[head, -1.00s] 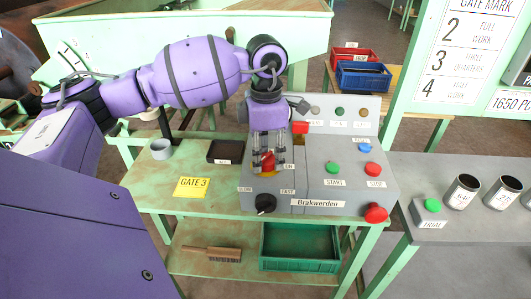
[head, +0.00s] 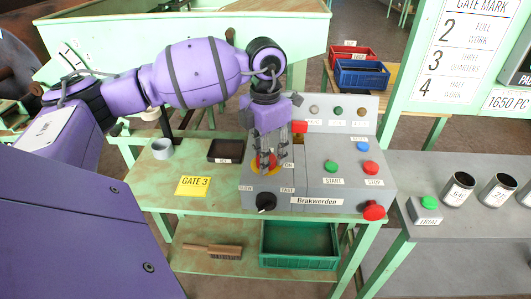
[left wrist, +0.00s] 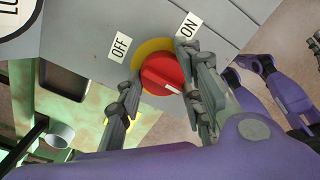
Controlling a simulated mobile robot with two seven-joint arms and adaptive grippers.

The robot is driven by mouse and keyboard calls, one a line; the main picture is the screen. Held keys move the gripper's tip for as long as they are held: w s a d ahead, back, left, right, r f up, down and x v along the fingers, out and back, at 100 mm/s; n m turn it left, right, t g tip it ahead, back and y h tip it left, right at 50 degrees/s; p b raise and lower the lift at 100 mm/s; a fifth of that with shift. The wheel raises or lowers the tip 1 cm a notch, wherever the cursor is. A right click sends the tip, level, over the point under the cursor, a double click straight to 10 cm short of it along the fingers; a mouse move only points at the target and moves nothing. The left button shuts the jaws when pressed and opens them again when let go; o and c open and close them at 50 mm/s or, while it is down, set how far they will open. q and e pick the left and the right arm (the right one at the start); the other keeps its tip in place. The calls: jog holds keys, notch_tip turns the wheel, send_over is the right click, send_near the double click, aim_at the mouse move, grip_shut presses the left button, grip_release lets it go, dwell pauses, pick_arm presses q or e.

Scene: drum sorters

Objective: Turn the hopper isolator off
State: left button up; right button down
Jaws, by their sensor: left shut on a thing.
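The hopper isolator is a red rotary knob (left wrist: 163,72) on a yellow disc (left wrist: 143,50), with OFF and ON labels beside it. In the left wrist view a white mark on the knob points to the lower right, away from the OFF label (left wrist: 119,46) and below the ON label (left wrist: 187,27). The knob sits on the grey Brakwerden console (head: 345,190). My left gripper (head: 268,166) has one finger on each side of the knob and is shut on it. In the head view its fingers mostly hide the knob.
A black selector (head: 266,202) sits in front of the knob. Green START (head: 331,166) and red STOP (head: 370,168) buttons are to the right, with a red mushroom button (head: 373,211) at the front. A dark tray (head: 225,151) and grey cup (head: 162,149) stand to the left.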

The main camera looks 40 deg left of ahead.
pick_arm(q)
jog(key=shift+w+a+r, duration=0.15)
jog(key=shift+a+r, duration=0.05)
jog(key=shift+r, duration=0.05)
jog(key=o, duration=0.9)
jog(key=shift+o, duration=0.9)
jog(key=shift+f, duration=0.2)
notch_tip(320, 180, up, 12)
